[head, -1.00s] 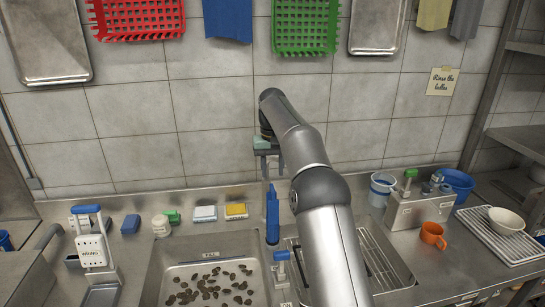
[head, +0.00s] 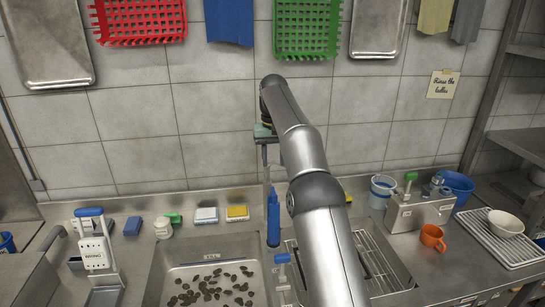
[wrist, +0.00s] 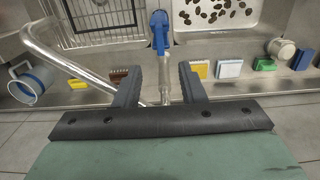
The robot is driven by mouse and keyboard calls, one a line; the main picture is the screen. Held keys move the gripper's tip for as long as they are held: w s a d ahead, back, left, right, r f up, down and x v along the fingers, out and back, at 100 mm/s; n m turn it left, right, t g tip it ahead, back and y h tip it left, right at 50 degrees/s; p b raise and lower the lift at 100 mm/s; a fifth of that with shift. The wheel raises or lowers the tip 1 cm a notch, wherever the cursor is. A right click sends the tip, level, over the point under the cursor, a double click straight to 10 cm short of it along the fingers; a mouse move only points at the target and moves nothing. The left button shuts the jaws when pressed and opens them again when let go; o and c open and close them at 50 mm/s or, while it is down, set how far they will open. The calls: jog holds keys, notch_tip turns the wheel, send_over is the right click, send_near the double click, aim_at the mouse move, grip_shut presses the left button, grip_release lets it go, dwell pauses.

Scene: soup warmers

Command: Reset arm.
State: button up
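My gripper (wrist: 157,84) is open and empty in the wrist view, its two dark fingers apart above the back of the sink. The blue spray handle (wrist: 160,32) and its metal pipe show beyond and between the fingers. In the head view my gripper is up near the tiled wall behind the sink, above the blue spray handle (head: 273,218). Its fingers are partly hidden by my arm there.
The left sink basin (head: 165,270) holds many dark pieces. Yellow (head: 237,212) and white sponges (head: 206,215) lie on the back ledge. Trays and baskets hang above.

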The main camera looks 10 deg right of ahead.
jog(key=s+r+b, duration=0.1)
jog(key=s+b, duration=0.1)
jog(key=s, duration=1.5)
jog(key=s+f, duration=0.4)
jog(key=s, duration=0.5)
jog(key=s+f+b, duration=0.1)
jog(key=s+f, duration=0.4)
jog(key=s, duration=0.4)
jog(key=s+f+t, duration=0.1)
jog(key=s+f, duration=0.4)
jog(key=s, duration=0.5)
jog(key=shift+f, duration=0.2)
jog(key=shift+s, duration=0.1)
